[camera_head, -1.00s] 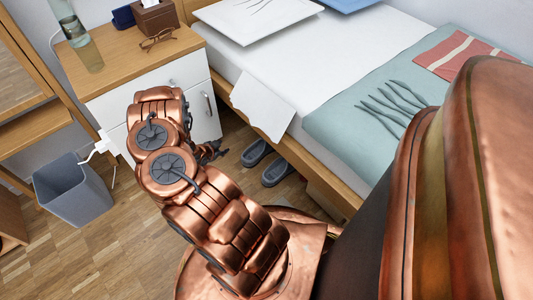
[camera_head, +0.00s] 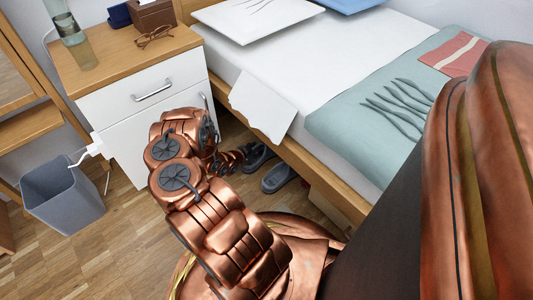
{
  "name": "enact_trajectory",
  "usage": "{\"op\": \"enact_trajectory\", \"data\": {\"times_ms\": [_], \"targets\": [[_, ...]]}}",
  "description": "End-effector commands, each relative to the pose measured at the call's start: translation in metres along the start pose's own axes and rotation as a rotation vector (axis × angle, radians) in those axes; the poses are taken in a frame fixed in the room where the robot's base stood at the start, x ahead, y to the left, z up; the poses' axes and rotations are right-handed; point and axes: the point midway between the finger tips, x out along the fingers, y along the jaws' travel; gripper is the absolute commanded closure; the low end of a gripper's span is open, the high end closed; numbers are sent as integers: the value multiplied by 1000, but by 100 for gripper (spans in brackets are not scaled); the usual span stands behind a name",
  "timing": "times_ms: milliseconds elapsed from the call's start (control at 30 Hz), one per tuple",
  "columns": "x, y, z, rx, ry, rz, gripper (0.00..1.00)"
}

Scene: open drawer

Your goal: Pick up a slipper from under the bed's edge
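Two dark grey slippers lie on the wooden floor by the bed's edge. The left slipper (camera_head: 259,156) is partly hidden behind the end of my arm, and the right slipper (camera_head: 278,178) shows more fully. The bed (camera_head: 310,165) has a wooden side rail just above and to the right of them. My gripper (camera_head: 238,156) is low, just left of the left slipper. It is small and partly covered by my own arm, so I cannot tell whether its fingers are open or touch the slipper.
A white-fronted nightstand (camera_head: 120,112) with a wooden top stands left of the bed, close behind my arm. A grey bin (camera_head: 65,195) stands on the floor at left. A white sheet corner (camera_head: 264,108) hangs over the bed's side. The floor at lower left is clear.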

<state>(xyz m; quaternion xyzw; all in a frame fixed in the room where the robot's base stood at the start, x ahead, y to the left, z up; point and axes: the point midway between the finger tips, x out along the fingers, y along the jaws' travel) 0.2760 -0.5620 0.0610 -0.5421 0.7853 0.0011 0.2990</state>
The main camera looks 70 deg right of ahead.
Motion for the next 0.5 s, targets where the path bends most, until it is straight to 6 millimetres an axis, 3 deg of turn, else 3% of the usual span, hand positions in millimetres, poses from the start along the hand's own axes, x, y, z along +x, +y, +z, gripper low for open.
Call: {"op": "enact_trajectory", "data": {"times_ms": [200,500], "targets": [[30,1,0,0,1,1,62],[32,-1,-2,-1,0,-1,65]]}}
